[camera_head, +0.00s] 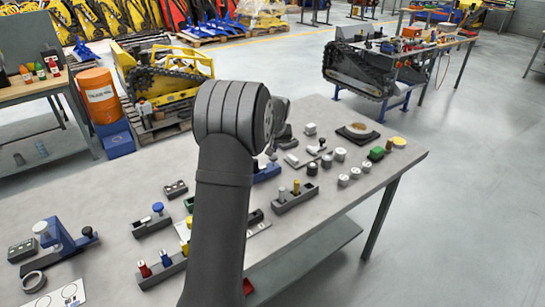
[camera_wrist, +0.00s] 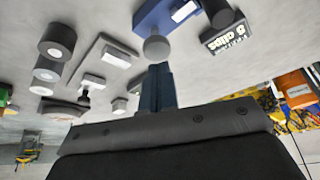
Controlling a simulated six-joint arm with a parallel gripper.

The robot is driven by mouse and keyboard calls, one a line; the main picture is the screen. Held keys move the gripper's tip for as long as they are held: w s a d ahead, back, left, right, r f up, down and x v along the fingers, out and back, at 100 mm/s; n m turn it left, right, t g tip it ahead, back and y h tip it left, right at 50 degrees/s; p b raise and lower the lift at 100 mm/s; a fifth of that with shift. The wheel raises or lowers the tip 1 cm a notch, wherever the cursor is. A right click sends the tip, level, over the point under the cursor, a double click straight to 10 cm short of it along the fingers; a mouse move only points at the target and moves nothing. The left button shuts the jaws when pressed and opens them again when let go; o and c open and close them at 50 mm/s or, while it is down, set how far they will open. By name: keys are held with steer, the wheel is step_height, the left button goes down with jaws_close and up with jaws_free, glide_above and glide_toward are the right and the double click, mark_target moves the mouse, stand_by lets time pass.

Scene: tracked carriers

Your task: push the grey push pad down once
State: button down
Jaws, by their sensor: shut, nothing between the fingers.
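My gripper (camera_wrist: 157,70) is shut and empty in the wrist view, its blue-grey fingers pointing at the bench. A round light grey pad (camera_wrist: 156,48) shows just past the fingertips, beside a blue base (camera_wrist: 160,14). The fingertips overlap its edge in the picture; I cannot tell whether they touch it. In the head view a blue base (camera_head: 266,173) shows partly behind my arm, which hides most of the gripper. Another blue fixture (camera_head: 65,241) with a pale round top (camera_head: 40,228) stands at the bench's left.
A black labelled block (camera_wrist: 228,36) stands near the blue base. Dark cylinders with pale tops (camera_wrist: 54,48) stand to the left in the wrist view. Peg blocks (camera_head: 295,199) and small parts crowd the grey bench (camera_head: 110,205). An orange drum (camera_head: 98,95) stands beyond the bench.

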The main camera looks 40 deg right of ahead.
steer(key=shift+f, duration=0.1)
steer(key=shift+f, duration=1.15)
steer(key=shift+r, duration=2.25)
steer(key=shift+f, duration=0.1)
